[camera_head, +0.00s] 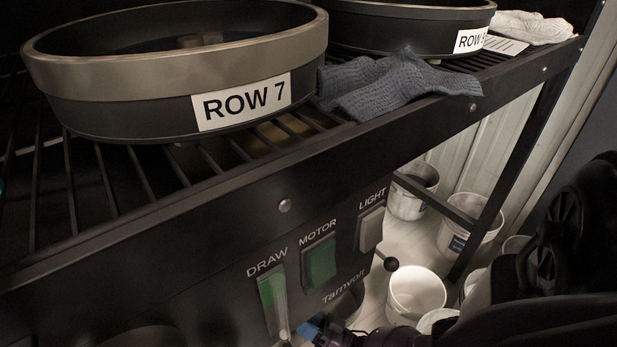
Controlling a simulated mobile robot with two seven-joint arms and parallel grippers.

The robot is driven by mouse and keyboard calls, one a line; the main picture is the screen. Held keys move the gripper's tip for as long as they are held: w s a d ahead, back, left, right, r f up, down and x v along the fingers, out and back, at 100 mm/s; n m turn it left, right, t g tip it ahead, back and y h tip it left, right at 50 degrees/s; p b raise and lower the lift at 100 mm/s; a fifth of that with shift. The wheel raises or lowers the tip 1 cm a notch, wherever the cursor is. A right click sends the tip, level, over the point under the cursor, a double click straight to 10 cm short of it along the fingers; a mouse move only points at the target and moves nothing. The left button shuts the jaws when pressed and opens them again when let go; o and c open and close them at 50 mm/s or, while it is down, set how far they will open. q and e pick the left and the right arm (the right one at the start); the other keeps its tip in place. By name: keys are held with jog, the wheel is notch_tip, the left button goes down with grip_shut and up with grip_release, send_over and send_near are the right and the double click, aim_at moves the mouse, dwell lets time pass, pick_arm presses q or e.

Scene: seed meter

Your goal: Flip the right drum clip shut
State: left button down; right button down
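No drum clip can be made out in this view. A round dark drum with a tan rim, labelled ROW 7 (240,103), stands on the slatted rack at the upper left. A second dark drum (400,30), with a partly covered ROW label, stands behind it to the right. My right arm comes in from the lower right. Its gripper (322,330), with a bluish tip, is at the bottom edge below the switch panel; its fingers are cut off and dark, so their opening cannot be told. My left gripper is not in view.
Switches marked DRAW (272,300), MOTOR (320,262) and LIGHT (371,229) sit on the front panel. A black ball knob (391,264) sticks out beside it. A grey cloth (400,85) hangs over the rack edge. White buckets (414,292) stand below.

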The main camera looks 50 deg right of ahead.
jog(key=shift+w+a+r+m, duration=0.1)
jog(key=shift+w+m, duration=0.25)
jog(key=shift+m, duration=0.05)
dwell(0.4)
jog(key=c, duration=0.6)
grip_release()
jog(key=shift+s, duration=0.1)
jog(key=s+r+v, duration=0.1)
jog(key=r+v, duration=0.2)
jog(key=v, duration=1.3)
jog(key=shift+s, duration=0.2)
jog(key=shift+c, duration=0.3)
